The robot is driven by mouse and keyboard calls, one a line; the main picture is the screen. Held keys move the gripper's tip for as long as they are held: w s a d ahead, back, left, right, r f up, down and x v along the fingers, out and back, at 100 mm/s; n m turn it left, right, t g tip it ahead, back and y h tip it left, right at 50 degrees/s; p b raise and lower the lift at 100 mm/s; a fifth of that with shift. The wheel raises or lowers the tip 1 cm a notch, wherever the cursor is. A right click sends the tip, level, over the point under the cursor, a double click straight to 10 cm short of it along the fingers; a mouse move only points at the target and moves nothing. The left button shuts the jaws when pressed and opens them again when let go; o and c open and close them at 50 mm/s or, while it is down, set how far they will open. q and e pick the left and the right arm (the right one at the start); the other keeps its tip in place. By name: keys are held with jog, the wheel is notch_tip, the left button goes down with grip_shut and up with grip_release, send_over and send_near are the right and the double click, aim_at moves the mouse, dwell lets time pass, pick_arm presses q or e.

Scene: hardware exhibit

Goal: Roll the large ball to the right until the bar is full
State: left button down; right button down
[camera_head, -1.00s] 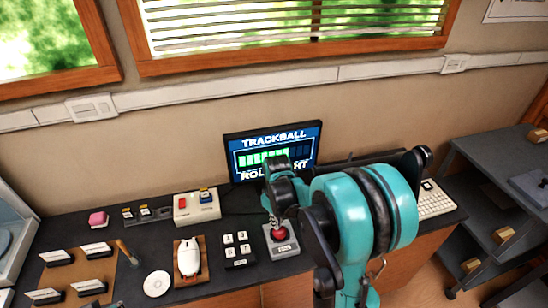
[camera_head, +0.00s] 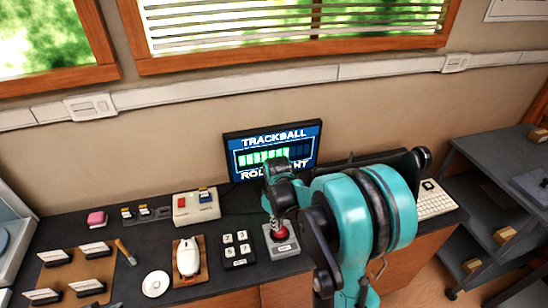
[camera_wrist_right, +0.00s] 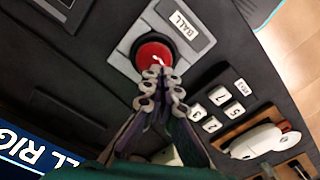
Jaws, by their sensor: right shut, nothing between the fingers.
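The large red ball (camera_head: 280,233) sits in a grey housing (camera_head: 283,248) on the dark bench top. In the right wrist view the red ball (camera_wrist_right: 153,50) sits in a round socket beside a "BALL" label. My right gripper (camera_wrist_right: 160,76) is shut and empty, its fingertips at the ball's near edge; contact is hard to tell. In the head view my right gripper (camera_head: 274,219) points down at the ball. The monitor (camera_head: 248,170) reads "TRACKBALL", with a green bar partly filled and dark segments at its right end. My arm hides part of its lower text. My left gripper is out of view.
A keypad (camera_head: 238,248) and a white mouse (camera_head: 188,258) on a brown pad are left of the ball. A box with a red button (camera_head: 196,206) stands behind them. A white keyboard (camera_head: 436,200) lies at the right, partly behind my arm.

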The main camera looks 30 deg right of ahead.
jog(key=shift+f, duration=0.15)
jog(key=shift+s+d, duration=0.15)
jog(key=shift+d, duration=0.4)
jog(key=shift+s+d, duration=0.15)
jog(key=shift+d, duration=0.4)
dwell(0.3)
dwell(0.4)
jog(key=shift+r+p, duration=0.3)
jog(key=shift+r, duration=0.45)
jog(key=shift+a, duration=0.1)
jog(key=shift+w+a, duration=0.15)
jog(key=shift+a, duration=0.35)
jog(key=shift+w+a, duration=0.15)
jog(key=shift+a, duration=0.35)
jog(key=shift+f+b, duration=0.65)
jog(key=shift+f, duration=0.1)
jog(key=shift+s+d, duration=0.1)
jog(key=shift+d, duration=0.2)
